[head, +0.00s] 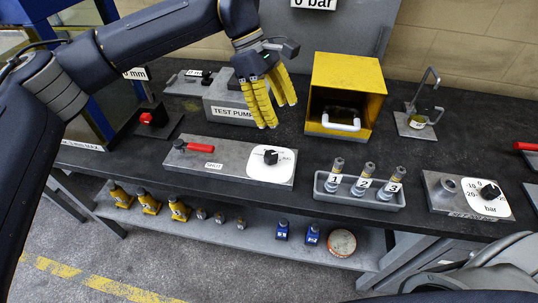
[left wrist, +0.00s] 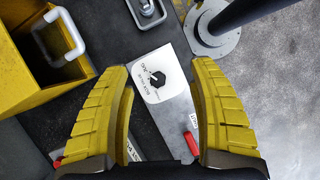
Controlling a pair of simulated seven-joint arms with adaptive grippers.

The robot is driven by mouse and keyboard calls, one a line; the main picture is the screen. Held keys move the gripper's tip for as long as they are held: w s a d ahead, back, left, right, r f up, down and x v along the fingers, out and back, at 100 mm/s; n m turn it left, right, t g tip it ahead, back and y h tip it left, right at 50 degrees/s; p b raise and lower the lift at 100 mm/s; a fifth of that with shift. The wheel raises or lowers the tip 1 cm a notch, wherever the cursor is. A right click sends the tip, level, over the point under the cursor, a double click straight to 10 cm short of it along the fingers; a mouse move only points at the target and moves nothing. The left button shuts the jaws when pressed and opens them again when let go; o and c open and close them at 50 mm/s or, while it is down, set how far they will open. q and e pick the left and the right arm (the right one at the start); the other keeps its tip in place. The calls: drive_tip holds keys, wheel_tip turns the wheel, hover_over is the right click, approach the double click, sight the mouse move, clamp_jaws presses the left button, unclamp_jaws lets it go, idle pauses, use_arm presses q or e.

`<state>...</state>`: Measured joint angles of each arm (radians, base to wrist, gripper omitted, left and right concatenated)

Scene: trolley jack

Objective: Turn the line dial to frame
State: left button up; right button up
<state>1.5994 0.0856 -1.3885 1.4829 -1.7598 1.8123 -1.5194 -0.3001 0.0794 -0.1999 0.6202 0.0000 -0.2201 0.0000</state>
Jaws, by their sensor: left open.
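The line dial is most likely the black knob (head: 270,157) on a white plate at the right end of a grey steel block (head: 215,157) on the bench. In the left wrist view the knob (left wrist: 157,79) lies between the two yellow fingers, farther away than they are. Small print rings it, too small to read, so I cannot tell its setting. My left gripper (head: 279,113) is open and empty, above and behind the dial block in the head view, apart from it. It also shows in the left wrist view (left wrist: 162,68). My right gripper is not seen.
A red lever (head: 192,147) is on the same block. A yellow box (head: 345,95) with a white handle stands behind. A tray (head: 358,198) of numbered fittings and another dial block (head: 467,195) are to the right. A test pump (head: 232,108) stands behind the block.

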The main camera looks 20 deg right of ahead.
sight(272, 155)
use_arm(q)
drive_tip(key=w+f+t+y, duration=0.1)
drive_tip(key=f, duration=0.5)
drive_tip(key=f+m+t+y, duration=0.1)
drive_tip(key=f, duration=0.5)
drive_tip(key=w+f+m+t+y, duration=0.1)
drive_tip(key=f, duration=0.5)
drive_tip(key=shift+w+a+f+t+y, duration=0.15)
drive_tip(key=shift+w+f+t+y, duration=0.15)
drive_tip(key=shift+t, duration=0.1)
clamp_jaws()
